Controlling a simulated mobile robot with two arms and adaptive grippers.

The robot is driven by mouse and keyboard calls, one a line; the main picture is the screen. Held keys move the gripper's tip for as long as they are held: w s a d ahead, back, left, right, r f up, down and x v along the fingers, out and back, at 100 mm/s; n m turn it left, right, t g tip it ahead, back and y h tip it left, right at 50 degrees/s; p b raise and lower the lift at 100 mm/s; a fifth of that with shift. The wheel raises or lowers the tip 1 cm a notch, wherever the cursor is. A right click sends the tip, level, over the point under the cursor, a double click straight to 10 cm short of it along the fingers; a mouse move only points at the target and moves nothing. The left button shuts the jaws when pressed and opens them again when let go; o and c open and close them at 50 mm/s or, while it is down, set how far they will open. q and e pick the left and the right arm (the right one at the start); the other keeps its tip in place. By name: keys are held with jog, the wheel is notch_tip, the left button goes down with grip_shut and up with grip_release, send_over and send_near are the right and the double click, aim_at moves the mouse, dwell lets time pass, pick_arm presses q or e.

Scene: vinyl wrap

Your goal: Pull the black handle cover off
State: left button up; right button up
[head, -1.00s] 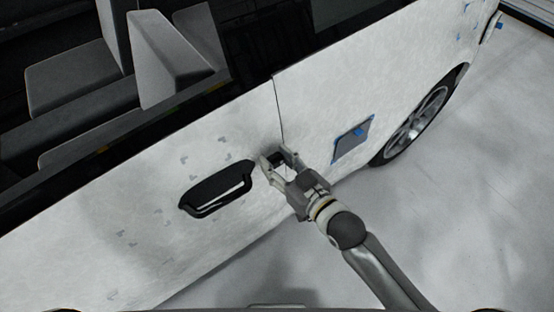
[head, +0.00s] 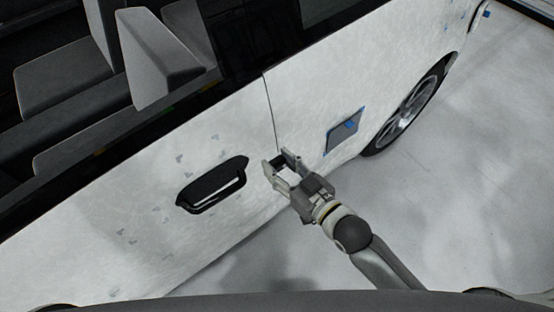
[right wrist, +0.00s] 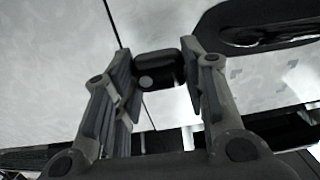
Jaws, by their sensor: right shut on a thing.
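My right gripper (head: 275,159) is just right of the black door handle (head: 212,185) on the white car door, with a clear gap between them. In the right wrist view, its two fingers (right wrist: 157,58) are shut on a small black handle cover (right wrist: 158,70) with a round grey spot on its face. The cover is hardly visible in the head view. The black handle also shows at the upper right of the right wrist view (right wrist: 262,30), apart from the cover. My left gripper is not in view.
A door seam (head: 271,110) runs down behind my right gripper. A grey square panel with blue tape (head: 345,132) is to the right, before the wheel (head: 408,118). The pale floor (head: 450,200) is clear at right.

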aim_at(280, 165)
jog(key=shift+p+v, duration=0.85)
jog(key=shift+v, duration=1)
jog(key=shift+r, duration=0.1)
jog(key=shift+r, duration=0.25)
jog(key=s+d+r+m+t+h, duration=0.3)
jog(key=d+r+m+h, duration=0.4)
jog(key=d, duration=0.7)
notch_tip(280, 165, up, 3)
jog(key=h, duration=0.2)
jog(key=shift+s+d+r+h, duration=0.2)
jog(key=shift+s+d+h, duration=0.1)
jog(key=shift+s, duration=0.1)
